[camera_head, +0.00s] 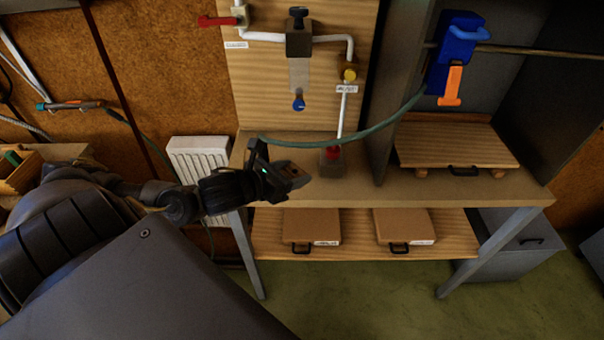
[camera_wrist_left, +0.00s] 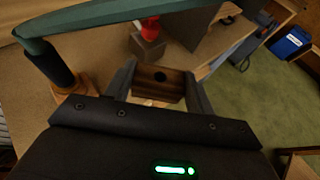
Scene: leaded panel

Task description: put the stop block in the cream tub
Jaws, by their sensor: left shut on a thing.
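My left gripper (camera_head: 292,177) is over the left end of the wooden bench. In the left wrist view its two fingers (camera_wrist_left: 160,85) are shut on a dark brown wooden block (camera_wrist_left: 174,78) with a round hole in its face, which looks like the stop block. The block is held between the fingertips, and its underside is hidden. I see no cream tub in either view. My right gripper is not in view.
A green hose (camera_head: 378,126) arcs over the bench (camera_head: 420,189). A block with a red top (camera_head: 332,158) stands near the gripper. A wooden board (camera_head: 455,148) lies at right. Two brown boxes (camera_head: 311,225) (camera_head: 403,225) sit on the lower shelf. A blue bin (camera_wrist_left: 290,42) stands on the floor.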

